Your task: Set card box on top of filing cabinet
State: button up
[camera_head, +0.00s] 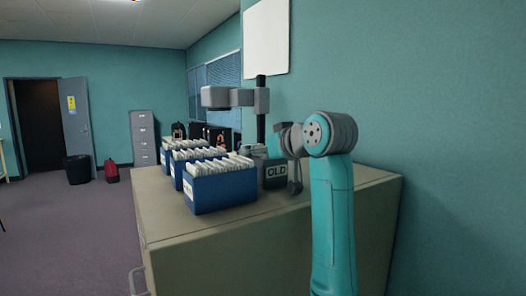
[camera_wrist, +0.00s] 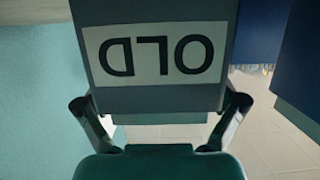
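A dark grey box labelled OLD (camera_head: 275,172) is at the far part of the beige cabinet top (camera_head: 215,228), beside the wall. I cannot tell whether it rests on the surface or hangs just above it. My gripper (camera_head: 293,172) is at this box, partly hidden by my arm. In the wrist view the OLD label (camera_wrist: 155,55) is upside down, and my gripper (camera_wrist: 160,106) has one finger against each side of the box near its top edge. Blue boxes full of cards (camera_head: 222,190) stand in a row to the left of it.
A tall grey filing cabinet (camera_head: 143,137) stands by the far wall, near a black bin (camera_head: 77,170) and a red bag (camera_head: 111,171). A grey arm-like stand (camera_head: 235,98) rises behind the card boxes. The near part of the beige top is bare. The floor at left is open.

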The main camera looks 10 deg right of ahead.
jog(key=shift+r, duration=0.1)
jog(key=shift+s+r, duration=0.1)
jog(key=shift+s, duration=0.05)
jog(key=v, duration=1.1)
jog(key=shift+s, duration=0.3)
jog(key=shift+d, duration=0.15)
